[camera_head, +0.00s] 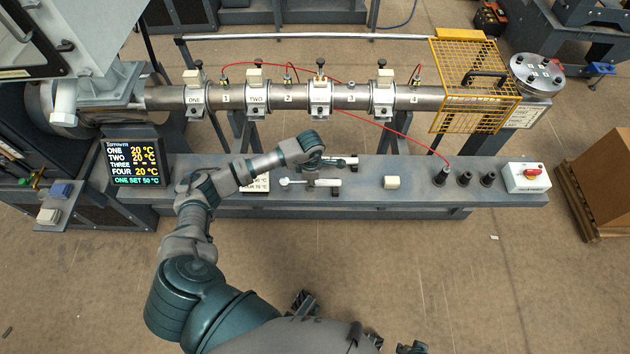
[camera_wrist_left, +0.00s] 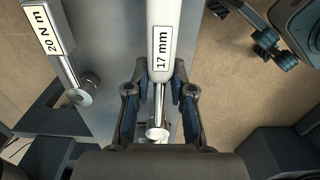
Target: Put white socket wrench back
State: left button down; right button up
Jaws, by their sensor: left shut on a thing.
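The white socket wrench has a white handle marked 17 mm (camera_wrist_left: 161,35) and a metal shaft with a round socket end in the left wrist view. In the head view its white handle (camera_head: 328,183) points right and its metal end points left, over the front part of the grey bench. My left gripper (camera_head: 309,178) points down at the bench; in the left wrist view its fingers (camera_wrist_left: 160,95) are shut on the metal shaft just below the handle. I cannot tell whether the wrench touches the bench.
A second wrench marked 20 N m (camera_wrist_left: 47,30) lies on the far side of the held one. A display (camera_head: 134,162) stands at the left.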

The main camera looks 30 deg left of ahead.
pick_arm(q)
jog(key=shift+a+f, duration=0.25)
jog(key=shift+a, duration=0.65)
jog(key=shift+d+r, duration=0.1)
jog(key=shift+d, duration=0.35)
jog(key=shift+d+r, duration=0.2)
jog(key=shift+d, duration=0.85)
jog(key=shift+a+f, duration=0.25)
jog(key=shift+a, duration=0.4)
jog(key=shift+d+r, duration=0.1)
jog(key=shift+d, duration=0.4)
jog(key=shift+r, duration=0.1)
jog(key=shift+a, duration=0.4)
jog(key=shift+a+f, duration=0.25)
jog(key=shift+a, duration=0.05)
jog(key=shift+d+f, duration=0.35)
jog(key=shift+d, duration=0.15)
jog(key=shift+f+b, duration=0.2)
jog(key=shift+b, duration=0.2)
jog(key=shift+a+f, duration=0.3)
jog(key=shift+a, duration=0.1)
jog(key=c, duration=0.9)
grip_release()
jog(key=shift+d+r, duration=0.1)
jog(key=shift+d, duration=0.15)
pick_arm(e)
jog(key=shift+s+a+f, duration=0.15)
jog(key=shift+f, duration=0.35)
